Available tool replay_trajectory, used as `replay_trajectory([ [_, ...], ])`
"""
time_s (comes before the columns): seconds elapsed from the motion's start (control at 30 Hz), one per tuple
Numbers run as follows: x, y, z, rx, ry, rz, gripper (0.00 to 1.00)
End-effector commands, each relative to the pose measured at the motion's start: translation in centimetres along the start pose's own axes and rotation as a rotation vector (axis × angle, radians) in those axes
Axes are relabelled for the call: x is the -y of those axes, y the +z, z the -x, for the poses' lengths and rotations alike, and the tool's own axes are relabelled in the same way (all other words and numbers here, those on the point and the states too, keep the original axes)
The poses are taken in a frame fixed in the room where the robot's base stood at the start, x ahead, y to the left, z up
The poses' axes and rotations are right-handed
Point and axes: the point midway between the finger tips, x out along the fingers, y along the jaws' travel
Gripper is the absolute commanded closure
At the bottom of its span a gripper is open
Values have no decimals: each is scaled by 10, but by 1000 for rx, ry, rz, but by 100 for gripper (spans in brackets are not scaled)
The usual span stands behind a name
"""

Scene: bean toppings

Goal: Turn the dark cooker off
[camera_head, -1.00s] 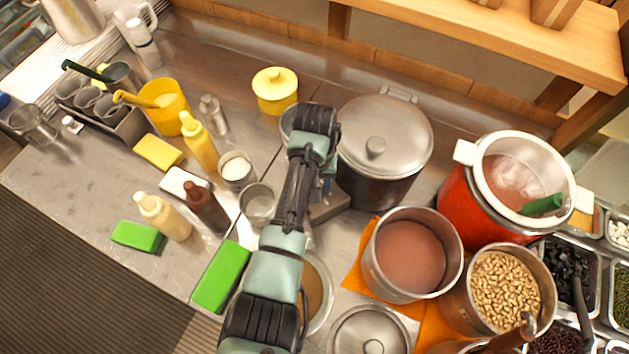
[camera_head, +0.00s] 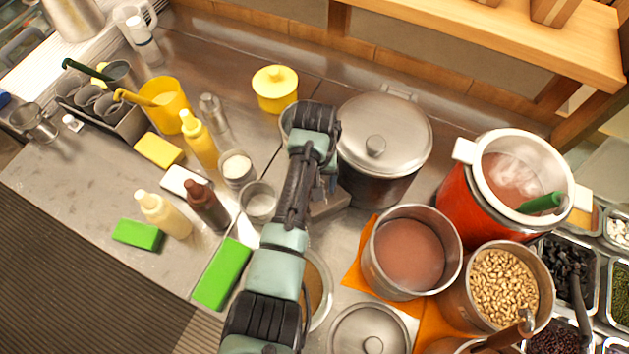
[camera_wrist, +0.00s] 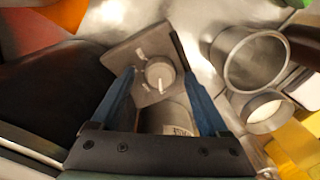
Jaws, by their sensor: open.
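The dark cooker (camera_head: 372,188) stands right of my arm in the head view, with a steel lid on top. Its dark side also fills the left of the wrist view (camera_wrist: 48,85). A grey control panel with a round knob (camera_wrist: 159,75) shows in the middle of the wrist view; the knob has a white mark. My gripper (camera_wrist: 154,58) is open, its two blue fingers on either side of the knob. I cannot tell whether they touch it. In the head view my arm hides the gripper and most of the panel.
A red cooker (camera_head: 462,205) stands to the right, with a pot of brown liquid (camera_head: 375,268) and a pot of beans (camera_head: 455,300) near it. Steel cups (camera_head: 258,203) and sauce bottles (camera_head: 203,150) stand close on the left. A wooden shelf (camera_head: 500,40) runs along the back.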

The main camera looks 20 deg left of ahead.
Motion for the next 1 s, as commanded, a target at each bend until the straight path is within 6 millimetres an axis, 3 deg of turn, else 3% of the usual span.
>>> replay_trajectory([
  [0.27,0,0,13,-2,0,-2,21],
  [0.77,0,0,119,-2,0,0,21],
  [1.0,0,0,130,1,0,0,21],
])
